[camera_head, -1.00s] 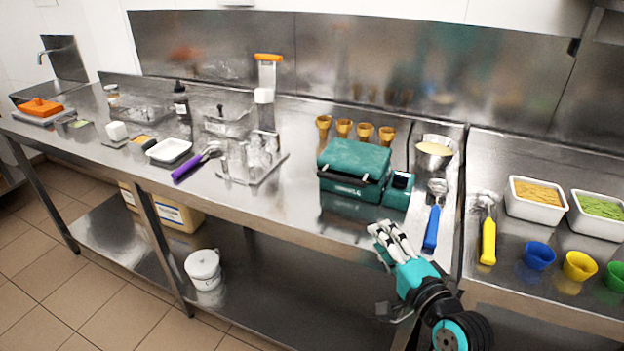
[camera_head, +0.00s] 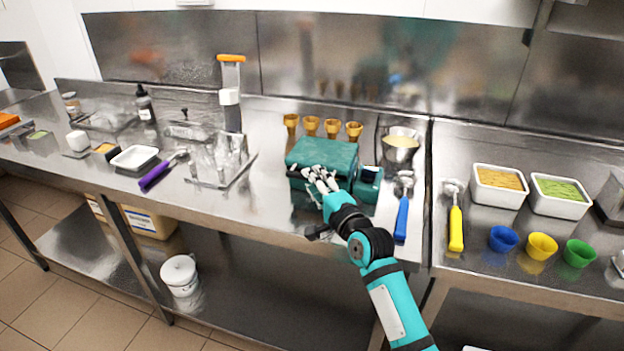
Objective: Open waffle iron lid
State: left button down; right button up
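The teal waffle iron (camera_head: 322,157) stands on the steel counter in the middle of the head view, with its lid down. A small teal control box (camera_head: 367,184) is at its right side. My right gripper (camera_head: 314,176) is at the front edge of the waffle iron, over the place of the dark front handle. Its pale fingers overlap the front of the lid. I cannot tell whether they touch the handle or are closed on it. The gripper and wrist hide part of the waffle iron's front. My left gripper is not in view.
Several waffle cones (camera_head: 332,128) stand behind the iron. A batter container (camera_head: 401,147) and a blue-handled scoop (camera_head: 402,210) are to its right. A clear rack (camera_head: 222,165) and a purple-handled scoop (camera_head: 156,177) are to its left.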

jog(key=shift+x, duration=0.75)
jog(key=shift+c, duration=0.2)
grip_shut()
